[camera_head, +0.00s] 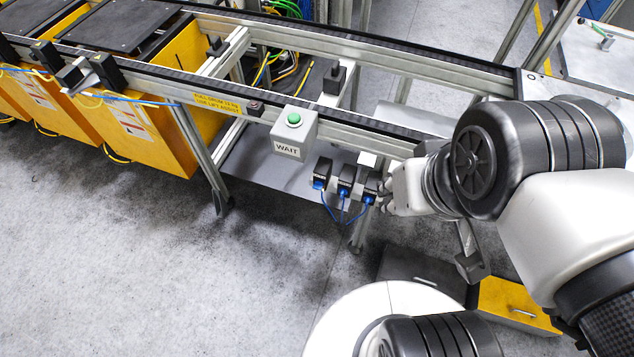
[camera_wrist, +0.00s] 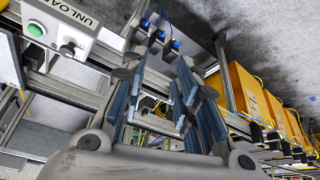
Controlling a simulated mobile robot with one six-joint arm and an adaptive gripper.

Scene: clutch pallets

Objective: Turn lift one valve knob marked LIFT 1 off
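Three small black valves with blue fittings and blue hoses hang in a row under the conveyor rail: a left valve (camera_head: 321,172), a middle valve (camera_head: 345,179) and a right valve (camera_head: 370,187). No LIFT 1 marking is readable, so I cannot tell which knob is it. My gripper (camera_head: 387,197) is close beside the right valve; contact cannot be made out. In the wrist view my gripper (camera_wrist: 165,62) has its two fingers apart with nothing held between them. The valves (camera_wrist: 158,36) show beyond the fingertips, toward the top.
A grey WAIT box (camera_head: 292,133) with a green button is on the rail left of the valves. An UNLOAD box (camera_wrist: 62,30) shows at upper left in the wrist view. Yellow bins (camera_head: 130,125) stand at left. The floor (camera_head: 160,270) in front is clear.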

